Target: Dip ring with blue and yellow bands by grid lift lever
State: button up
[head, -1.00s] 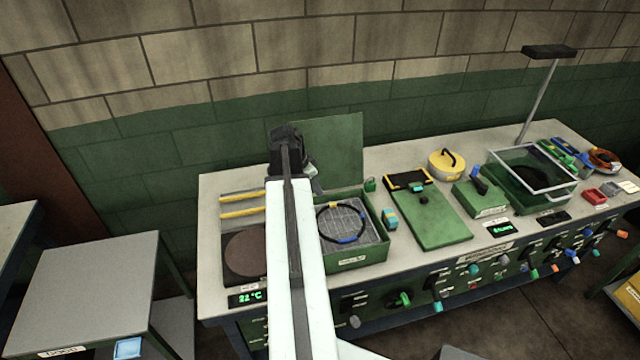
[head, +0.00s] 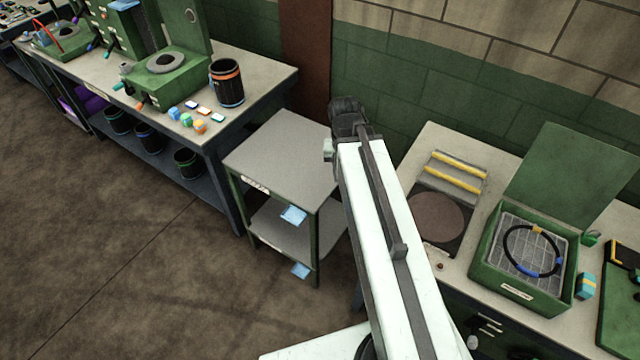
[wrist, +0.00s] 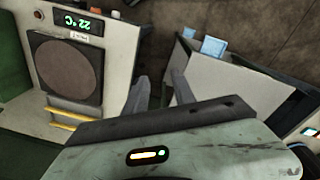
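The black ring with blue and yellow bands (head: 525,273) lies flat on a wire grid (head: 551,276) in an open green box (head: 514,292) at the right of the head view. The box's lid stands up behind it. My gripper (head: 330,151) is raised, well left of the box. In the wrist view my gripper (wrist: 160,84) has its two fingers apart with nothing between them. The ring is not in the wrist view.
A hot plate (head: 437,217) with two yellow bars stands left of the box. A grey side table (head: 283,158) is left of my arm. Another bench at the back left holds a green machine (head: 168,80) and a dark pot (head: 227,84). The floor at left is clear.

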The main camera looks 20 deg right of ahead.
jog(key=s+a+n, duration=0.1)
jog(key=a+n, duration=0.3)
jog(key=a, duration=0.6)
jog(key=shift+a+y, duration=0.35)
jog(key=shift+y, duration=0.05)
jog(key=shift+f, duration=0.1)
